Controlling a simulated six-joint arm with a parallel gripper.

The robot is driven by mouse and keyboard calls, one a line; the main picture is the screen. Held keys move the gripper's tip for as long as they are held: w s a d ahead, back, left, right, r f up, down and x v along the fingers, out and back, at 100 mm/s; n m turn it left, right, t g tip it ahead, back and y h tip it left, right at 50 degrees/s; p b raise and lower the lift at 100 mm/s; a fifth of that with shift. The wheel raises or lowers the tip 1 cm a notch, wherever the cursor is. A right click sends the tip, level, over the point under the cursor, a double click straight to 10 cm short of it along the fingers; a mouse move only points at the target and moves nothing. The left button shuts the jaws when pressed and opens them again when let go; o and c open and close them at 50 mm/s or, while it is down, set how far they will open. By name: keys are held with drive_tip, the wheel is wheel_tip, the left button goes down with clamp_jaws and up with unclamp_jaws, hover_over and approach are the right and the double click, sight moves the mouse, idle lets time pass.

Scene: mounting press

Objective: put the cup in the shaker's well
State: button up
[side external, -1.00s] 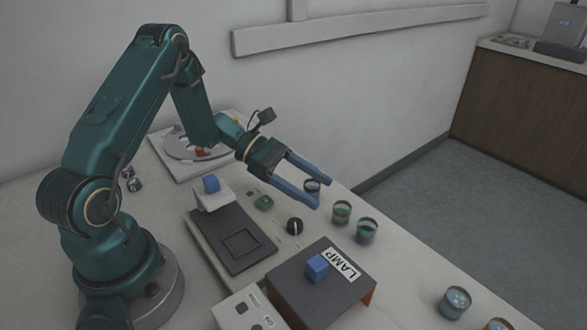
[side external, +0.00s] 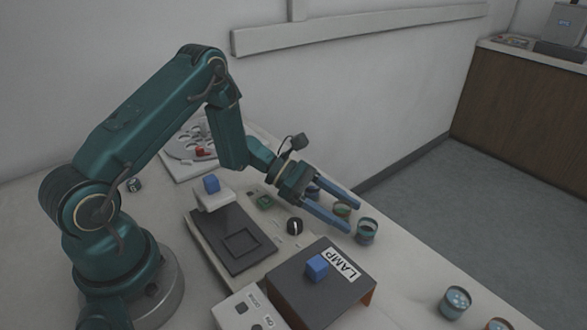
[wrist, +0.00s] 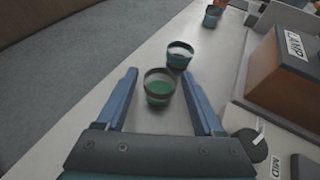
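Several small cups stand in a row along the table's wall-side edge. A cup with green contents (wrist: 159,90) lies between my gripper's fingers in the wrist view; it is partly hidden behind them in the side view (side external: 342,210). A second cup (side external: 367,231) stands just beyond the fingertips, also in the wrist view (wrist: 180,56). My gripper (side external: 352,217) is open, its fingers apart on either side of the green cup, with no clear contact. The shaker appears to be the unit with a dark plate (side external: 220,226), whose square well (side external: 240,243) looks empty.
A black knob (side external: 295,226) sits between the shaker plate and the cups. A box labelled LAMP (side external: 300,285) with a blue cube (side external: 317,267) stands in front. A round tray (side external: 190,145) is at the back. More cups (side external: 455,302) stand far right.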

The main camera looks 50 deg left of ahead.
clamp_jaws()
drive_tip(key=shift+r, duration=0.1)
drive_tip(key=shift+r, duration=0.4)
wheel_tip(320, 180, up, 3)
drive_tip(key=shift+r, duration=0.1)
drive_tip(key=w+r+v, duration=0.2)
drive_tip(key=v, duration=1.2)
drive_tip(key=s+d+r+n+t+y, duration=0.1)
drive_tip(key=s+d+r+n+t, duration=0.1)
drive_tip(key=s+r, duration=0.3)
drive_tip(key=shift+d+r, duration=0.7)
drive_tip(key=shift+r, duration=0.6)
